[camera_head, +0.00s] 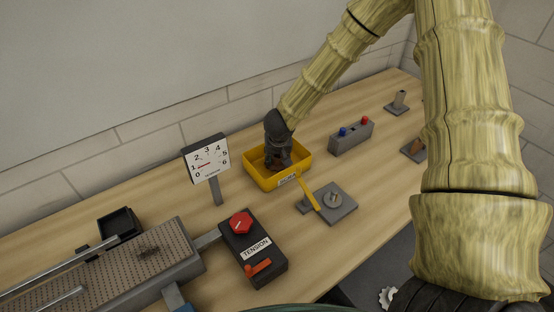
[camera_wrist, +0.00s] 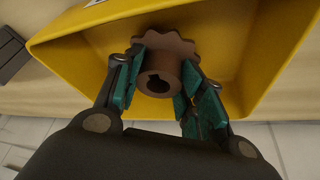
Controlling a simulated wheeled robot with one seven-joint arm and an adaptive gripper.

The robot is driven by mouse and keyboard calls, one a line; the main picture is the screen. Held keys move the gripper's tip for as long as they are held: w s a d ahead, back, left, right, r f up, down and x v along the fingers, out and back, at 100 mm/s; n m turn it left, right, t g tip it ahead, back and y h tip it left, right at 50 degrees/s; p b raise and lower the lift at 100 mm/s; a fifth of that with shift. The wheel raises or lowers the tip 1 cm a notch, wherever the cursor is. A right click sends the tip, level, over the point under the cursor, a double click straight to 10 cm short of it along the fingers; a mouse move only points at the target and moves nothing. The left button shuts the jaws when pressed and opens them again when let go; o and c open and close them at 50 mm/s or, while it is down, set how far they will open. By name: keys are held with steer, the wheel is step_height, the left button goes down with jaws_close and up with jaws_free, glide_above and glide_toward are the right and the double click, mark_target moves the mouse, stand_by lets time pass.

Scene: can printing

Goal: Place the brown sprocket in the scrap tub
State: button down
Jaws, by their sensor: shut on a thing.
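The brown sprocket (camera_wrist: 158,76) is toothed, with a round hub and a keyed bore. My gripper (camera_wrist: 160,85) is shut on its hub, with a teal pad on each side. The yellow scrap tub (camera_head: 262,180) stands on the bench and has a white label on its front. My gripper (camera_head: 277,160) points down into the tub's opening in the head view, and the sprocket is mostly hidden there. In the wrist view the sprocket is in front of the tub's yellow walls (camera_wrist: 85,50). I cannot tell whether it touches the tub's floor.
A dial gauge (camera_head: 207,160) stands left of the tub. A grey plate with a yellow lever (camera_head: 335,203) lies just in front. A grey button box (camera_head: 351,137) is to the right. The tension box (camera_head: 253,248) and a perforated conveyor (camera_head: 110,275) are nearer, at left.

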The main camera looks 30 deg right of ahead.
steer(key=shift+f, duration=0.8)
steer(key=c, duration=0.9)
jaws_free()
steer(key=shift+f, duration=0.1)
steer(key=shift+s+r, duration=0.1)
steer(key=shift+r, duration=0.55)
steer(key=shift+b+v, duration=0.3)
steer(key=shift+v, duration=5.15)
